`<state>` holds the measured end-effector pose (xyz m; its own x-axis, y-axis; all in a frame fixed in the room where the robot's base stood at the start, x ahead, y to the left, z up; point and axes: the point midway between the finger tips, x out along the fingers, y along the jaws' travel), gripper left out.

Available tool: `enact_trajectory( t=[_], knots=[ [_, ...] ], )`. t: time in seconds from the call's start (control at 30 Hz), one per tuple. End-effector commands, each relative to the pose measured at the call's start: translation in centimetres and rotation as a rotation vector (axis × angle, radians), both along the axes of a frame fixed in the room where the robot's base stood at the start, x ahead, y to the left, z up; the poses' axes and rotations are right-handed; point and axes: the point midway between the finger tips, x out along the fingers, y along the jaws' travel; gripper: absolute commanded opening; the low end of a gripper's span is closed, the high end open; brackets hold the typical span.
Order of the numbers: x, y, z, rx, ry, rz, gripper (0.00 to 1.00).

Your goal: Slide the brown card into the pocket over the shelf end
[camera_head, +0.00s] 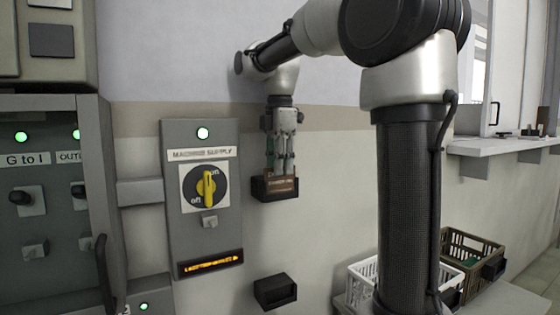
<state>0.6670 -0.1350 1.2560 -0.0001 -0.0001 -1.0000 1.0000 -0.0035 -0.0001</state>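A brown card (282,184) with small lettering sits upright at a dark wall pocket (276,195), right of the machine supply panel. The card's lower part is hidden by the pocket's front. My gripper (280,168) points straight down, with its fingertips at the card's top. The view is too small to tell whether the fingers press on the card or stand apart from it. A second dark pocket (274,291) is on the wall lower down, left of the shelf, and looks empty.
The grey machine supply panel (207,255) with a yellow switch (208,188) is close on the left. A low shelf (510,300) at right carries a white crate (362,278) and an olive crate (473,245). A window ledge (500,146) juts out above it.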

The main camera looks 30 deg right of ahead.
Motion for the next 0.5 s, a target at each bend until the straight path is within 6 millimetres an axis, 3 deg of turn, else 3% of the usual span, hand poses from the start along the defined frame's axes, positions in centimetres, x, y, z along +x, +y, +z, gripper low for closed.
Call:
enact_trajectory(
  t=[0.1, 0.23, 0.5],
  knots=[
    [0.0, 0.0, 0.01, 0.0, 0.0, 0.0, 0.23],
    [0.0, 0.0, 0.02, 0.0, 0.0, 0.0, 0.0],
    [0.02, 0.0, 0.29, 0.0, -0.001, 0.0, 0.0]
  ],
)
